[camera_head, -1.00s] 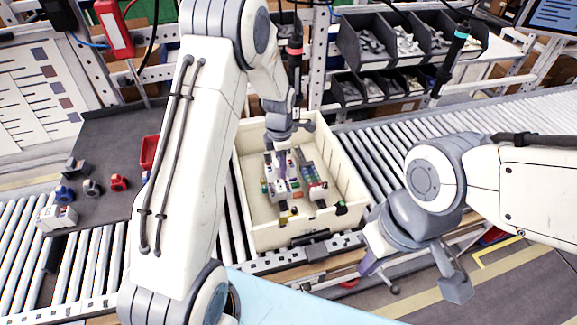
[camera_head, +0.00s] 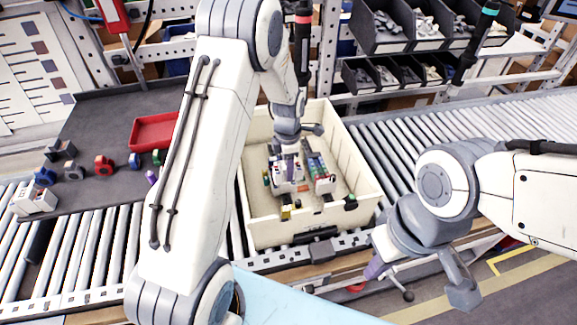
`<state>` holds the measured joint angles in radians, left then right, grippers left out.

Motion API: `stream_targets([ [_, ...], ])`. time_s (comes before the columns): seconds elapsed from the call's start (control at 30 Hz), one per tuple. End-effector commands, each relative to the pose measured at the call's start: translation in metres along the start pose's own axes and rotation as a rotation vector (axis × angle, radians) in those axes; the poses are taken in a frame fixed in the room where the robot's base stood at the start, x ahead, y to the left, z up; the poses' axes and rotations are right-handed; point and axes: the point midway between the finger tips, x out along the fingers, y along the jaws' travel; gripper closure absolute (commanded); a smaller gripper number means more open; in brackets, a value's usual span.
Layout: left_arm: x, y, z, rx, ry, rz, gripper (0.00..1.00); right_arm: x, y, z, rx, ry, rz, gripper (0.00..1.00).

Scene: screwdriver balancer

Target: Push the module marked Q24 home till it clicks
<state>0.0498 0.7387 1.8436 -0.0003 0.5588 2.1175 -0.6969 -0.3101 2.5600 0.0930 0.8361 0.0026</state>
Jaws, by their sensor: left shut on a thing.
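A cream crate (camera_head: 362,212) stands on the roller conveyor. Inside it is a board (camera_head: 318,177) carrying several small coloured modules. The markings are too small to read, so I cannot tell which module is Q24. My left gripper (camera_head: 289,164) reaches down into the crate, low at the left part of the board. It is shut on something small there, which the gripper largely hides. I cannot see whether that part sits fully in its place. My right gripper (camera_head: 418,281) is open and empty, to the right of the crate near the conveyor's front edge.
A dark side table (camera_head: 105,135) at left holds a red tray (camera_head: 154,132) and several small coloured parts. Dark bins (camera_head: 400,72) with parts hang behind the conveyor. The rollers (camera_head: 480,122) right of the crate are clear. Crate walls surround the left gripper.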

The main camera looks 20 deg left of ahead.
Motion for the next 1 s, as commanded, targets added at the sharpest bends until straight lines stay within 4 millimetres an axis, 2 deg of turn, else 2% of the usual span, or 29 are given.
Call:
stream_targets([
  [0.03, 0.011, 0.000, 0.000, 0.001, 0.000, 0.000, 1.00, 0.010, 0.001, 0.001, 0.000, 0.000, 0.000, 1.00],
  [0.7, 0.092, -0.001, 0.002, 0.002, 0.000, 0.000, 1.00, 0.073, 0.005, 0.004, -0.003, 0.000, 0.000, 1.00],
  [1.0, 0.119, 0.000, 0.002, 0.002, 0.000, 0.001, 1.00, 0.089, 0.006, 0.005, -0.003, 0.000, 0.000, 1.00],
])
